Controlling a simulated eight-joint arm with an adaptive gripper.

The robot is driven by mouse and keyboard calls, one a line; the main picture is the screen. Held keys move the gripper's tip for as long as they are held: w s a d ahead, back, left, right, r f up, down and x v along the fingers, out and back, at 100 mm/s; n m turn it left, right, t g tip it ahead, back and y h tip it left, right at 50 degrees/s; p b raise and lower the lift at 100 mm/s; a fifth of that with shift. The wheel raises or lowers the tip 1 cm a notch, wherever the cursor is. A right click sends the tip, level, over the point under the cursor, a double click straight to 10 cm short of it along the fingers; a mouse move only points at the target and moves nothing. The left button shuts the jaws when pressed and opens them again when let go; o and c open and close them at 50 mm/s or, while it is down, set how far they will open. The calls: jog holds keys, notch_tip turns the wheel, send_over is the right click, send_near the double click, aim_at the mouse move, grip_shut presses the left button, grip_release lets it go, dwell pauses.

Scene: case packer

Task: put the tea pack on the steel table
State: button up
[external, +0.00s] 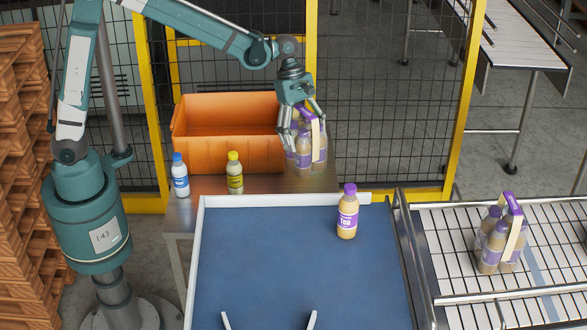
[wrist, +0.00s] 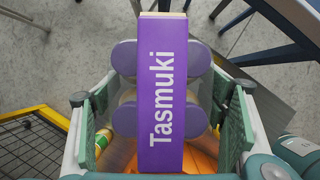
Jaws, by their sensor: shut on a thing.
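My gripper (external: 301,122) is shut on a tea pack (external: 304,152), a cluster of tan bottles with purple caps under a purple and cream carrier strip. In the wrist view the pack's purple top (wrist: 163,95) reads "Tasmuki" and lies between the two green-padded fingers of my gripper (wrist: 162,100). The pack hangs upright at the right end of the steel table (external: 208,190), beside the orange crate. I cannot tell whether its base touches the tabletop.
The orange crate (external: 228,154) fills much of the steel table. A blue-capped bottle (external: 181,175) and a yellow-capped bottle (external: 235,173) stand in front of it. A single tea bottle (external: 347,214) stands on the blue surface (external: 290,265). Another pack (external: 500,236) is on the right conveyor.

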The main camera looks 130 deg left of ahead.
jog(key=s+a+f+n, duration=0.1)
jog(key=s+a, duration=0.1)
jog(key=s+a+f+n+y, duration=0.1)
jog(key=a, duration=0.1)
jog(key=shift+s+a+f+n, duration=0.1)
jog(key=shift+s+f+n, duration=0.2)
jog(key=shift+s+f, duration=0.05)
jog(key=shift+f+b, duration=1.6)
jog(key=shift+f, duration=1.5)
jog(key=shift+f+b, duration=0.85)
jog(key=shift+f, duration=1.05)
jog(key=shift+f, duration=0.1)
jog(key=o, duration=1.6)
